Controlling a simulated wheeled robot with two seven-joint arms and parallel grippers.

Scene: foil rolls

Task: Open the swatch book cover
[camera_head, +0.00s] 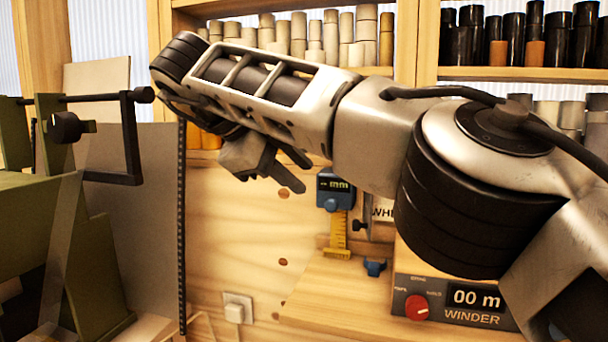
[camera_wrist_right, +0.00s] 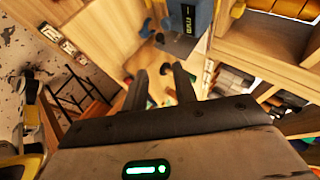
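I cannot make out a swatch book or its cover in either view. My right gripper (camera_head: 280,180) hangs in mid-air left of the middle of the head view, in front of the wooden panel and shelves. In the right wrist view my right gripper (camera_wrist_right: 160,70) has its two dark fingers apart, with nothing clearly held between them. The right arm crosses the upper half of the head view and hides part of the shelves. My left gripper is not in view.
A green stand with a black crank (camera_head: 66,126) is at the left. A winder box (camera_head: 455,302) with a red knob stands lower right. A blue gauge marked mm (camera_head: 336,190) is behind the arm. Shelves hold pale rolls (camera_head: 298,35) and black rolls (camera_head: 470,35).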

